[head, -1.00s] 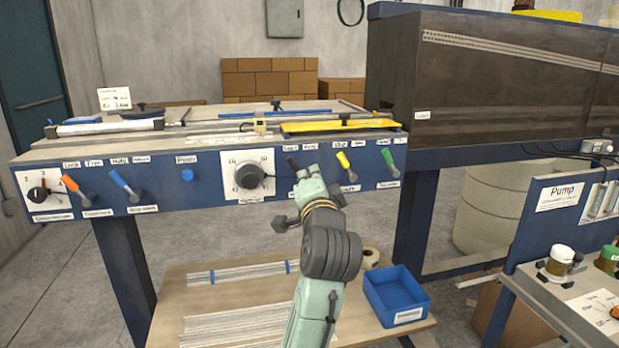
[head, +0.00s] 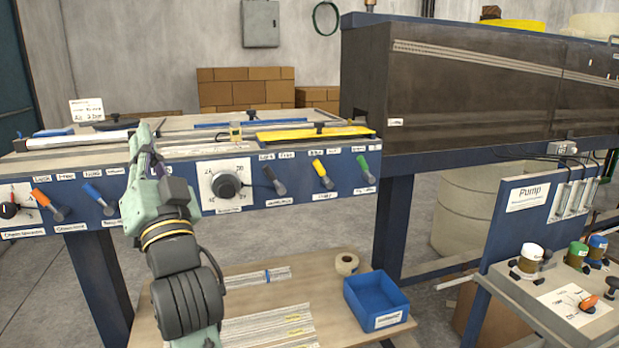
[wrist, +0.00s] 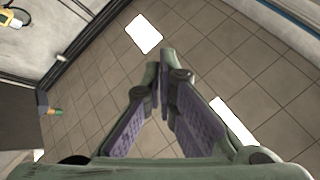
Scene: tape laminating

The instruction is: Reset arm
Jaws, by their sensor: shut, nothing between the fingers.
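My gripper (head: 147,138) is raised in front of the left part of the blue control panel (head: 335,180), its fingers pointing up in the head view. In the wrist view my gripper (wrist: 164,62) is shut, its purple-padded fingers meeting at the tips with nothing between them. I cannot tell whether the gripper touches the panel's edge.
A yellow strip (head: 315,133) lies on the bench top. Below, a blue bin (head: 377,300) and tape roll (head: 345,264) sit on a low shelf. The pump panel (head: 540,200) stands at right. The wrist view shows a tiled surface (wrist: 90,100) with bright white panels.

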